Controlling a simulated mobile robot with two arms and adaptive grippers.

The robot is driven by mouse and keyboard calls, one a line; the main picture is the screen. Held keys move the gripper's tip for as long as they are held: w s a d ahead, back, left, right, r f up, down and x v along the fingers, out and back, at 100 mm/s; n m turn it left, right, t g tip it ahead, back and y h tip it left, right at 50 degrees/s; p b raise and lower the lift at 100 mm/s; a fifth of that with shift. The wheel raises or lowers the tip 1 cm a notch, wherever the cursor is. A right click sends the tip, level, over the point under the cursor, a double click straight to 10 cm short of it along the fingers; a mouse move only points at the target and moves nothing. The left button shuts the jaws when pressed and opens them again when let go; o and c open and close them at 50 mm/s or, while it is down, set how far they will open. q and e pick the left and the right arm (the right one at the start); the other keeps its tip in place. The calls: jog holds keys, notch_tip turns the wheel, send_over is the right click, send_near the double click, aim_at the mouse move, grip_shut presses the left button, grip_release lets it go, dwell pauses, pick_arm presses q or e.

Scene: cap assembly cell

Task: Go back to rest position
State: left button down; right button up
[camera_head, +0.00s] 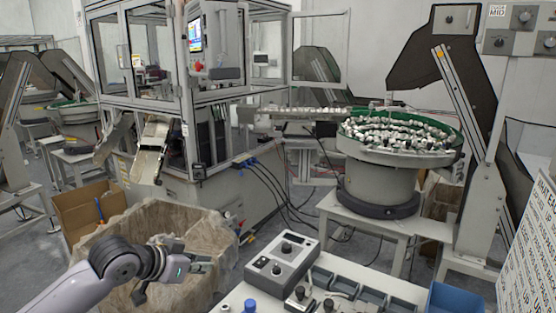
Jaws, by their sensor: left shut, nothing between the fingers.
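My left arm comes in from the lower left, its wrist dark and its links pale. My left gripper (203,263) is at the front left, over the near right part of a large open box (150,215) lined with cloudy plastic. Its fingers point to the right and are shut, with nothing seen between them. I cannot tell how far above the box it is. My right gripper is not in view.
A white bench with a grey control box (282,262), trays (345,287) and a blue bin (455,298) stands right of the gripper. A glazed machine (215,120) and a green-rimmed bowl feeder (400,140) stand behind. A cardboard box (85,212) is at left.

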pick_arm(q)
jog(key=s+d+f+g, duration=0.1)
jog(key=s+d+f, duration=0.2)
jog(key=s+f, duration=0.4)
jog(key=s+d+f+g, duration=0.1)
jog(key=s+d+f, duration=0.2)
jog(key=s+f, duration=0.45)
jog(key=s+a+f+n+g+y, duration=0.1)
jog(key=s+a+f+n+y, duration=0.15)
jog(key=s, duration=0.45)
jog(key=s+a+f+n+g+y, duration=0.1)
jog(key=s+a+f, duration=0.25)
jog(key=s, duration=0.45)
jog(key=s+a+f+n+g+y, duration=0.1)
jog(key=s+a+f+y, duration=0.15)
jog(key=s, duration=0.45)
notch_tip(320, 180, down, 27)
jog(key=s+g, duration=0.2)
jog(key=s+a+f, duration=0.1)
jog(key=s+f, duration=0.6)
jog(key=s, duration=0.1)
jog(key=s+a+f, duration=0.2)
jog(key=s+f, duration=0.5)
jog(key=f, duration=0.1)
jog(key=shift+s+a+g, duration=0.3)
jog(key=shift+s+g, duration=0.1)
jog(key=shift+f, duration=0.1)
